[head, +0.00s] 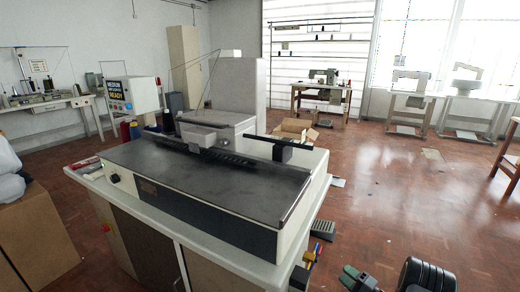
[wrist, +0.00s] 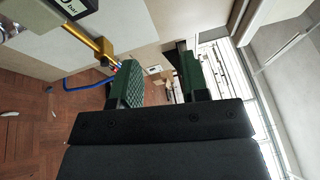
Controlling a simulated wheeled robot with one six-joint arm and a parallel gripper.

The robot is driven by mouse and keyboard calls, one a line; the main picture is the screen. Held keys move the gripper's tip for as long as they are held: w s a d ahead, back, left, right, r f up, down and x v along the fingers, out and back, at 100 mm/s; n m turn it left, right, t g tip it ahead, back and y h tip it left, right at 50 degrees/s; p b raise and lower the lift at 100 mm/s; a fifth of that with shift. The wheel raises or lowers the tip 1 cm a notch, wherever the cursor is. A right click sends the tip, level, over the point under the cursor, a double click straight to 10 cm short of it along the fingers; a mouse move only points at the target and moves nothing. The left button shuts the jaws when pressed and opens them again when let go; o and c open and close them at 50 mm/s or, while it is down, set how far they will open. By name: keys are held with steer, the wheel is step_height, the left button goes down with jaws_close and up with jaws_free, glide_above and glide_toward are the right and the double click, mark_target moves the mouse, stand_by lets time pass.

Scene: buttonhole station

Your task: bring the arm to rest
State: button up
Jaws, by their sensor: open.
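My gripper (wrist: 158,78) shows in the wrist view with its two green ribbed fingers apart and nothing between them. In the head view my gripper (head: 359,279) shows low at the right, partly cut off by the bottom edge, over the red-brown floor. It is to the right of the buttonhole machine (head: 205,175) and apart from it. Most of my arm is outside the head view. The machine's dark work plate is bare. A display (head: 117,90) on its far side reads READY.
In the wrist view a brass fitting (wrist: 82,34) with a blue hose and a gauge stands near the left finger. A foot pedal (head: 323,229) and an open carton (head: 296,130) are on the floor. Cardboard boxes (head: 35,235) stand at the left.

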steer(key=s+a+r+n+g+p, duration=0.3)
steer(key=a+r+g+p, duration=0.15)
steer(key=r, duration=0.55)
steer(key=s+a+r+n+g+p, duration=0.2)
steer(key=a+r+g+p, duration=0.15)
steer(key=a+r, duration=0.4)
steer(key=s+a+r+n+g+p, duration=0.3)
steer(key=a+r+g, duration=0.15)
steer(key=r, duration=0.75)
steer(key=s+r+n+h+p, duration=0.1)
steer(key=s+r+h+p, duration=0.5)
steer(key=s+r, duration=0.2)
steer(key=s+r+n+t+h+p, duration=0.1)
steer(key=s+r+h+p, duration=0.5)
steer(key=r, duration=0.7)
steer(key=shift+s+d+r+n+p, duration=0.3)
steer(key=shift+s+n+p, duration=0.2)
steer(key=shift+s+n, duration=0.5)
steer(key=shift+s+a+t, duration=0.1)
steer(key=shift+s+t, duration=0.05)
steer(key=shift+t, duration=0.1)
